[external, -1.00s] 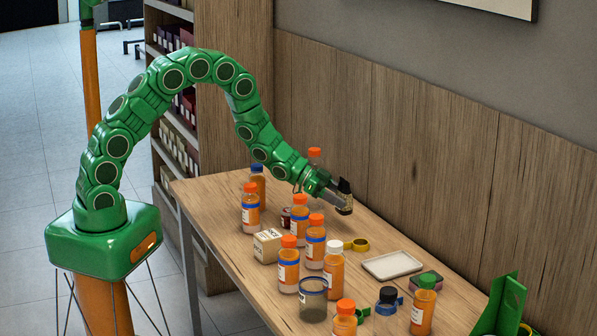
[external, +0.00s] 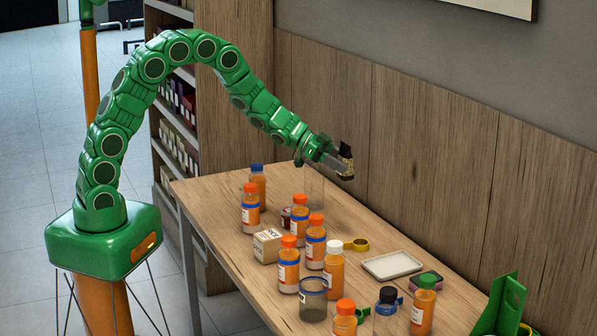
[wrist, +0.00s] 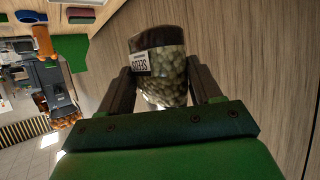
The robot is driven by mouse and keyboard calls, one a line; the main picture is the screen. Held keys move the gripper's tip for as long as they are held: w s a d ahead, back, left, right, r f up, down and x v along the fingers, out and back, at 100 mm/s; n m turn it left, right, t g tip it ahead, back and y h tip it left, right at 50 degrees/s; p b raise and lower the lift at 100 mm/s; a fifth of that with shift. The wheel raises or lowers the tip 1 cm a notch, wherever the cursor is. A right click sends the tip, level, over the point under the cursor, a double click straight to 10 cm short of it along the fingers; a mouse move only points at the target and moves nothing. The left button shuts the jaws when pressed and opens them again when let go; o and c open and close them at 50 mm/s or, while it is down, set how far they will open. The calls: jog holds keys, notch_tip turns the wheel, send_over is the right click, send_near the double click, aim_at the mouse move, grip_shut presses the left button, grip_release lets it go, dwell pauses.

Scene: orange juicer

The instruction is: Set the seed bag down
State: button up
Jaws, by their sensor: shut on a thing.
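The seed bag (external: 347,158) is a small clear pack of pale seeds with a dark top. My gripper (external: 338,165) is shut on it and holds it in the air above the far part of the table, near the wood wall. In the wrist view the bag (wrist: 160,72) sits between the two dark fingers of my gripper (wrist: 163,92), with a white "SEEDS" label facing the camera. Nothing is seen touching the bag from below.
The strip along the wall is mostly clear.

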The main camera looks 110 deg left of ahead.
aim_at(342, 145)
jog(key=r, duration=0.5)
jog(key=shift+s+a+r, duration=0.1)
jog(key=shift+a, duration=0.1)
jog(key=s+a, duration=0.4)
jog(key=a, duration=0.1)
jog(key=s+a+n+y, duration=0.1)
jog(key=s+a, duration=0.3)
jog(key=a, duration=0.1)
jog(key=s+a+n+y, duration=0.1)
jog(key=s+a, duration=0.3)
jog(key=a, duration=0.1)
jog(key=shift+s+a, duration=0.25)
jog(key=shift+a, duration=0.1)
jog(key=s+a+n+y, duration=0.3)
jog(key=s+a, duration=0.8)
jog(key=s, duration=0.3)
jog(key=shift+m+g, duration=0.3)
jog(key=shift+g, duration=0.1)
jog(key=shift+s+d+f, duration=0.1)
jog(key=shift+d+f, duration=0.1)
jog(key=shift+f, duration=5.6)
jog(key=shift+d+f, duration=0.15)
jog(key=shift+f, duration=5.6)
jog(key=o, duration=1.1)
jog(key=shift+f, duration=0.1)
jog(key=shift+c, duration=0.2)
